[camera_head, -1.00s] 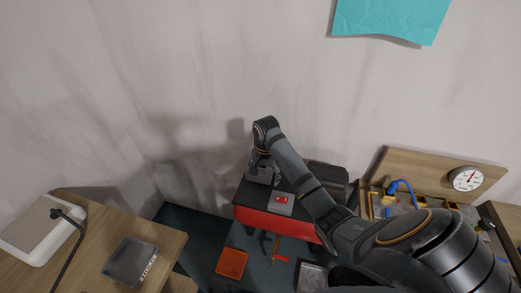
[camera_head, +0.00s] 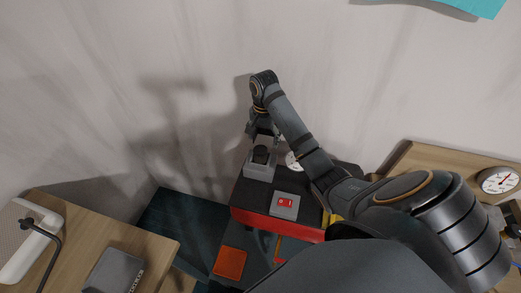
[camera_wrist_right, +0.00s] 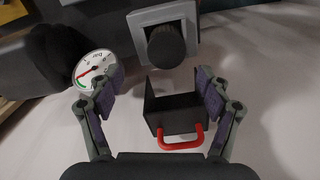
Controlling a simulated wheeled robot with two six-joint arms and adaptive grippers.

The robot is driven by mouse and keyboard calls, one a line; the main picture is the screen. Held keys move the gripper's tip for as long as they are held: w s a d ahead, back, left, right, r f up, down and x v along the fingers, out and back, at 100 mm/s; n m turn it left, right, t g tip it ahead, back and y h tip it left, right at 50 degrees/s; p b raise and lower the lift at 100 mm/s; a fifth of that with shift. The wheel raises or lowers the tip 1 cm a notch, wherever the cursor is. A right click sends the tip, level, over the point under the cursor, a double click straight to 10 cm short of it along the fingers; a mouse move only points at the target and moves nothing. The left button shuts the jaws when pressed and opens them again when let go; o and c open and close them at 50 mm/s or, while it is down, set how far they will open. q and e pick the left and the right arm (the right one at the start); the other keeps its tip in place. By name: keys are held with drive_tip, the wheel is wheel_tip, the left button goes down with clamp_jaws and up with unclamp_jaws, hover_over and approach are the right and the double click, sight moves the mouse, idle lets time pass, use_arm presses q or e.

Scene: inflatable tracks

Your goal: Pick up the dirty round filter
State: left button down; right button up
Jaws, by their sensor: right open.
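A dark round cylinder (camera_wrist_right: 166,46), which looks like the round filter, sits in a square grey housing (camera_wrist_right: 190,14) in the right wrist view. In the head view the dark round part (camera_head: 261,154) shows in the grey housing (camera_head: 258,172) on top of a black and red unit (camera_head: 278,229). My right gripper (camera_wrist_right: 160,92) is open and empty, its fingers apart with the cylinder beyond them. In the head view this gripper (camera_head: 259,130) is just above the housing. My left gripper is not in view.
A black open box with a red handle (camera_wrist_right: 182,138) is between the fingers' line of sight and the wall. A white gauge (camera_wrist_right: 95,69) is at its left. A grey plate with a red switch (camera_head: 285,204) lies beside the housing. Wooden tables (camera_head: 72,235) flank the unit.

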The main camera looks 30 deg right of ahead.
sight(261, 150)
drive_tip(key=shift+w+d+f, duration=0.1)
drive_tip(key=shift+w+f, duration=0.1)
drive_tip(key=shift+f, duration=0.35)
drive_tip(key=shift+w+d+f, duration=0.1)
drive_tip(key=shift+w+f, duration=0.05)
drive_tip(key=shift+f, duration=0.35)
drive_tip(key=f+b, duration=0.1)
drive_tip(key=a+f+b, duration=0.1)
drive_tip(key=shift+s+b, duration=0.2)
drive_tip(key=shift+b, duration=0.2)
wheel_tip(261, 150, down, 2)
drive_tip(key=shift+w+a+f, duration=0.1)
drive_tip(key=shift+w, duration=0.05)
drive_tip(key=shift+w+f, duration=0.1)
drive_tip(key=shift+f, duration=0.05)
drive_tip(key=shift+c, duration=0.5)
drive_tip(key=c, duration=1.2)
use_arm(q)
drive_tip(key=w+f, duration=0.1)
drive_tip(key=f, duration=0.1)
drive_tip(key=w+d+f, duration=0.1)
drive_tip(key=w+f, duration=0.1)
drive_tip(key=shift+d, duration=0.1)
use_arm(e)
drive_tip(key=shift+o, duration=0.2)
